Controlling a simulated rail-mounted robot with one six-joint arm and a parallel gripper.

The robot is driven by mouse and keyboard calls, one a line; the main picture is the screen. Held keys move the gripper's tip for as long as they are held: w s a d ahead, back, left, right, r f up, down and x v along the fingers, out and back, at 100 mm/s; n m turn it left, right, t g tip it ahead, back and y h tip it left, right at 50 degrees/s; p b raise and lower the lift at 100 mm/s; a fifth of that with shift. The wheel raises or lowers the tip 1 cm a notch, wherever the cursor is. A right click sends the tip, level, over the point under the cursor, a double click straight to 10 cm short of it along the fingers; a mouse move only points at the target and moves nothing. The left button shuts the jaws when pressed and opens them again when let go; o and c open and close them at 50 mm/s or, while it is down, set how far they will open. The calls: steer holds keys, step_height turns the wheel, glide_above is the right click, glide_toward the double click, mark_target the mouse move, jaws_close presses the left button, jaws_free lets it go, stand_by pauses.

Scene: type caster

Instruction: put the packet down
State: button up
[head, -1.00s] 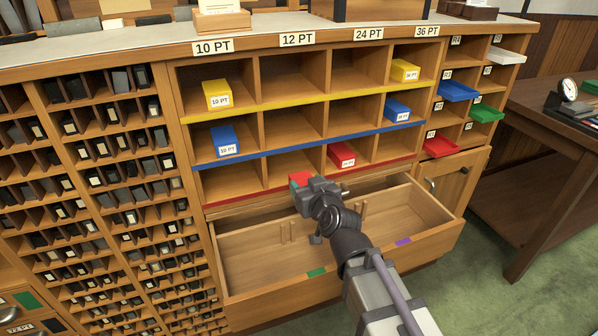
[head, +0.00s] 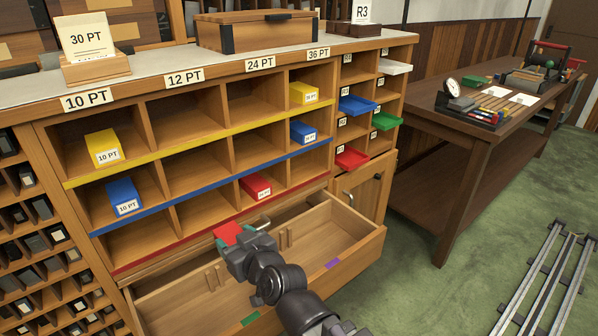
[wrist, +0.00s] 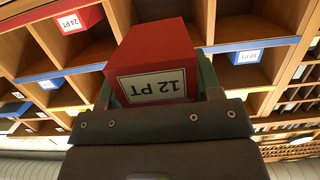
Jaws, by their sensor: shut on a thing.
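My gripper (head: 245,250) is shut on a red packet (head: 228,233), which is held in front of the cabinet's lower edge, above the open drawer. In the wrist view the red packet (wrist: 158,52) sits between the fingers, and its white label reads "12 PT" upside down. The rack (head: 180,95) has columns marked 10, 12, 24 and 36 PT and rows with yellow, blue and red strips. In the red row (head: 205,235), another red packet (head: 256,186) lies in the 24 PT column; the 12 PT cubby (head: 203,210) looks empty.
Yellow packets (head: 103,148) and blue packets (head: 124,195) fill some upper cubbies. The drawer (head: 345,250) stands open below the rack. Small coloured trays (head: 357,105) jut out at the right. A dark table (head: 470,125) and floor rails (head: 550,275) lie further right.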

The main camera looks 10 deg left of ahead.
step_height(320, 180, up, 21)
steer(key=p, duration=2)
steer(key=shift+r, duration=0.2)
